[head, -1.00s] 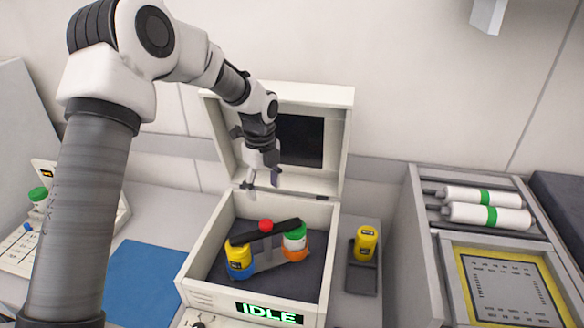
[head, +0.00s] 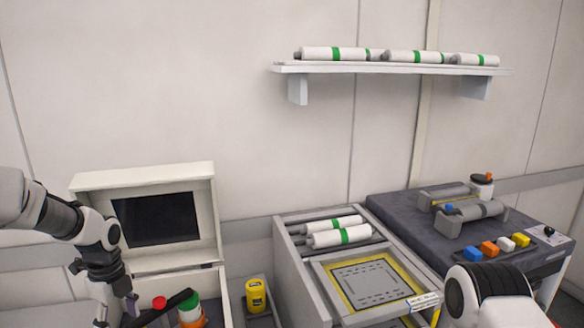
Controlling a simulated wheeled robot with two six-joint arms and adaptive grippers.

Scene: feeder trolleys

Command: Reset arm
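My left arm comes in from the left. Its gripper (head: 116,311) points down at the lower left, over the open white box (head: 224,300). Its fingers are spread with nothing visible between them, and the fingertips are close to the bottom edge of the view. Part of my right arm (head: 495,295), white with a dark ribbed joint, shows at the lower right. Its gripper is out of view.
The box has a raised lid (head: 82,188), a dark bar (head: 160,309) and a green-capped bottle (head: 189,306). Right of it are a yellow container (head: 256,295), a trolley (head: 310,268) with white rolls and a dark bench (head: 400,212). A shelf (head: 400,69) hangs above.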

